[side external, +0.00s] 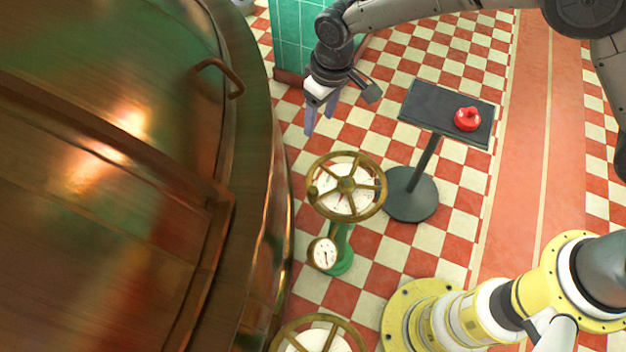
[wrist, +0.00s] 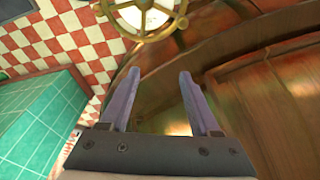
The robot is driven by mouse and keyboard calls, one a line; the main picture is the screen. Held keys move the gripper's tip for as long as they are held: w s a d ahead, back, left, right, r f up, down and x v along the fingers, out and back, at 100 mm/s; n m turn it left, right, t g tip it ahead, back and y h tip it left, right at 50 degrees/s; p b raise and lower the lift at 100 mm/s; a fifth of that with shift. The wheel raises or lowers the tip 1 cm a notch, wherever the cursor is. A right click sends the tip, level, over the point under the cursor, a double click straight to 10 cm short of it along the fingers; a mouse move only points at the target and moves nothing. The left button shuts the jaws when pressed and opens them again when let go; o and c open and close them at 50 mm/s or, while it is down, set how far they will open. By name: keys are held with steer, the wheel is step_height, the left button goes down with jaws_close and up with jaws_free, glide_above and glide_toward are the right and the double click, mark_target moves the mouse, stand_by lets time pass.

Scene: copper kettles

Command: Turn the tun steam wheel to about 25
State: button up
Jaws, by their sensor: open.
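A brass handwheel (side external: 346,186) with spokes and a side knob lies over a pale dial face on a green stand (side external: 340,252). A small white gauge (side external: 322,254) is fixed to that stand. The same wheel shows at the top of the wrist view (wrist: 145,33), partly cut off by the frame edge. My gripper (side external: 320,120) is open and empty, above and behind the wheel, apart from it. Its two purple fingers (wrist: 160,88) point toward the wheel side in the wrist view. The dial's numbers are too small to read.
A large copper vessel (side external: 130,160) with a handle fills the left. A second brass wheel (side external: 318,322) is cut off at the bottom. A dark pedestal table (side external: 425,103) bears a red object (side external: 467,119). A green tiled pillar (side external: 292,35) stands behind my gripper.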

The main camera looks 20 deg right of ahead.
steer(key=n+g, duration=0.1)
glide_above(313, 189)
step_height(313, 189, down, 8)
steer(key=shift+h, duration=0.4)
step_height(313, 189, down, 14)
steer(key=shift+r, duration=0.2)
jaws_close()
stand_by(0.9)
